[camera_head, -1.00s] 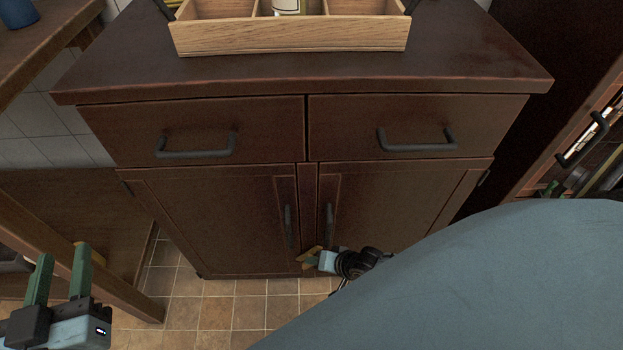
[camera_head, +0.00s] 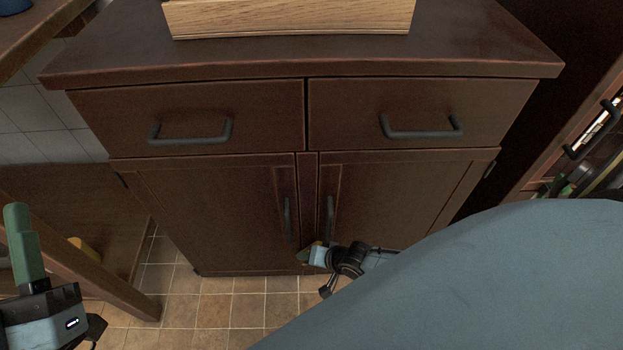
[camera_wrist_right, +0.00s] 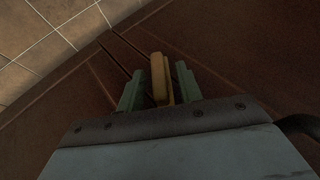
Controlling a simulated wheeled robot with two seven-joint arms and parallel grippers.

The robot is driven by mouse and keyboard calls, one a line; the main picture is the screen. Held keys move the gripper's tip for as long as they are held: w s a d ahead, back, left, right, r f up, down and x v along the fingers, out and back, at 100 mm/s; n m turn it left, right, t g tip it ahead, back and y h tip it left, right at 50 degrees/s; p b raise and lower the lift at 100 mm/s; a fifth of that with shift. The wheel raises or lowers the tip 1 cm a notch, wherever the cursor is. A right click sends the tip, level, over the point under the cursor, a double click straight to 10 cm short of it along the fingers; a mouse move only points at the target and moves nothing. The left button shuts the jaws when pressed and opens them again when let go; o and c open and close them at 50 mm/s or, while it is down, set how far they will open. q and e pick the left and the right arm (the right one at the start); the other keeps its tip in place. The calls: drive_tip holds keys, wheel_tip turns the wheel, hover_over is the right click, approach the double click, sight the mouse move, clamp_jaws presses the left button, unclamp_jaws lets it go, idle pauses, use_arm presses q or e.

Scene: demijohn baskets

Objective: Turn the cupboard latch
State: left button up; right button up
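The dark brown cupboard (camera_head: 230,215) has two doors that are shut. The latch (camera_wrist_right: 159,80), a small tan bar, is on the cupboard front; in the right wrist view it stands between the two green fingers of my right gripper (camera_wrist_right: 159,72). A dark gap shows on the latch's left, and a narrower one on its right, so the fingers look open around it. In the head view my right gripper (camera_head: 306,255) is low at the middle of the doors and mostly hides the latch. My left gripper (camera_head: 24,245) is at the left edge, partly cut off, apart from the cupboard.
Two drawers with dark handles (camera_head: 190,137) are above the doors, and each door has an upright handle (camera_head: 329,218). A wooden box (camera_head: 290,20) stands on top. A wooden stand (camera_head: 100,275) is at left, and another cupboard at right. Tiled floor (camera_head: 215,308) is clear in front.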

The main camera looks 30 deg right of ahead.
drive_tip(key=shift+c, duration=0.3)
clamp_jaws()
